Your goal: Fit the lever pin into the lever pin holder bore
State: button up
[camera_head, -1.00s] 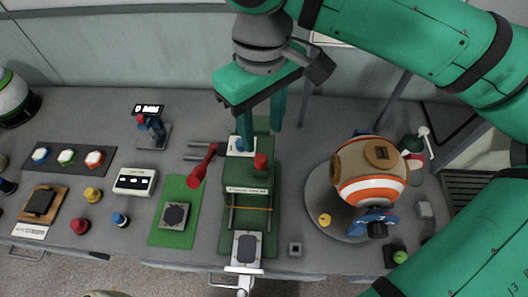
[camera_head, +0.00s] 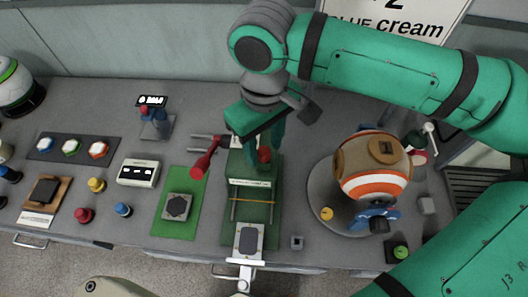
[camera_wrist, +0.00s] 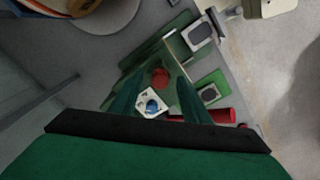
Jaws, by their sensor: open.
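My gripper (camera_head: 262,152) is over the back of the green press (camera_head: 253,202), fingers pointing down. In the wrist view its two fingers (camera_wrist: 158,82) are apart, with nothing held. A white block with a small blue piece (camera_wrist: 152,106) shows between and below the fingers; it is mostly hidden by the gripper in the head view. I cannot tell whether the blue piece is the lever pin. The red lever (camera_head: 204,160) slants beside the press on the left; its red grip also shows in the wrist view (camera_wrist: 225,115). The holder bore cannot be made out.
A red knob (camera_head: 264,155) stands on the press close to the fingers. A green mat with a dark pad (camera_head: 177,207) lies left. The orange and white ball (camera_head: 373,165) stands on a round base at right. A small grey block (camera_head: 297,242) sits at the front.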

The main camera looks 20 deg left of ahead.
grip_shut()
